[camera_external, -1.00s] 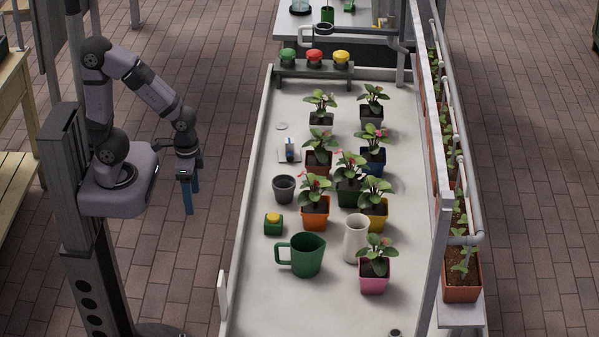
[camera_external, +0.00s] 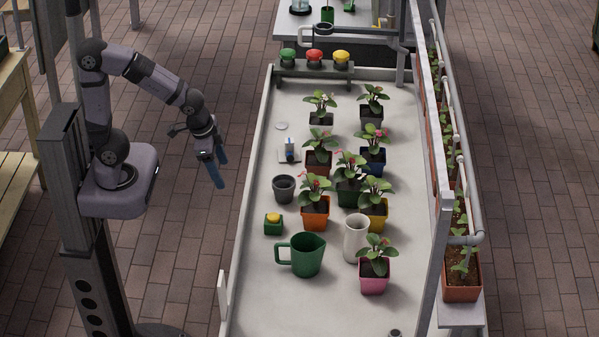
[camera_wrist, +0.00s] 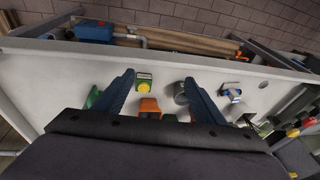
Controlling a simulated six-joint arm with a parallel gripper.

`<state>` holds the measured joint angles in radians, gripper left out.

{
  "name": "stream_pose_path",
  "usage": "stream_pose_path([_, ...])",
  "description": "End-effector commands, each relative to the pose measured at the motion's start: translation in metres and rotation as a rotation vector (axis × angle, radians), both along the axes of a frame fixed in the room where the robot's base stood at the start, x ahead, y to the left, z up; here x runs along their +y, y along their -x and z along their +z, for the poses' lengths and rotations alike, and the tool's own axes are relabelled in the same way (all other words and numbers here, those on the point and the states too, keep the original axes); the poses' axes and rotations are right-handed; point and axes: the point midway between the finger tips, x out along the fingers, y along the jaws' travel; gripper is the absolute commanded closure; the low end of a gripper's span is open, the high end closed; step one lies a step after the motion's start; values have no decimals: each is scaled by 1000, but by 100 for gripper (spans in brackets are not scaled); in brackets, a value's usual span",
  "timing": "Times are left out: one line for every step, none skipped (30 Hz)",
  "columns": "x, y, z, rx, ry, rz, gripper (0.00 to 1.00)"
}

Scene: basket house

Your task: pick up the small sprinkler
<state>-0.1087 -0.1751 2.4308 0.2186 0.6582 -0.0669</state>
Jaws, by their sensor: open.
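A small blue and white object (camera_external: 289,152), which looks like the small sprinkler, sits on the left side of the tray table, left of the potted plants. It also shows in the wrist view (camera_wrist: 230,95), right of the right finger. It is too small to make out in detail. My gripper (camera_external: 218,170) has blue fingers, is open and empty, and hangs left of the table's left edge, apart from the object. In the wrist view my gripper (camera_wrist: 159,80) has its fingers spread wide, with nothing held between them.
Close to the object are a dark grey pot (camera_external: 284,189), a green box with a yellow button (camera_external: 273,223) and several potted plants, including an orange pot (camera_external: 315,215). A green jug (camera_external: 307,254) and a white vase (camera_external: 355,238) stand nearer. The table (camera_external: 262,290) has a raised rim.

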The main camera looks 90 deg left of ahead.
Motion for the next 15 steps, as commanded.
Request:
stream_pose_path([14, -14, -1, -43, -27, 1, 36])
stream_pose_path([22, -23, -1, -70, -46, -3, 36])
stream_pose_path([33, -36, 0, -111, -70, -11, 36])
stream_pose_path([42, -46, 1, -145, -89, -18, 36])
stream_pose_path([51, -57, 3, -180, -108, -29, 36])
stream_pose_path([63, -72, 5, -231, -132, -44, 36])
stream_pose_path([72, -83, 6, -267, -149, -61, 36])
stream_pose_path([81, -95, 8, -307, -164, -78, 36])
stream_pose_path([90, -110, 11, -361, -181, -106, 36])
stream_pose_path([96, -120, 12, -397, -189, -130, 36])
stream_pose_path([101, -129, 14, -435, -195, -154, 36])
stream_pose_path([107, -141, 16, -482, -199, -190, 36])
stream_pose_path([110, -149, 17, -515, -198, -219, 36])
stream_pose_path([112, -156, 18, -548, -194, -247, 36])
stream_pose_path([114, -164, 18, -590, -184, -287, 36])
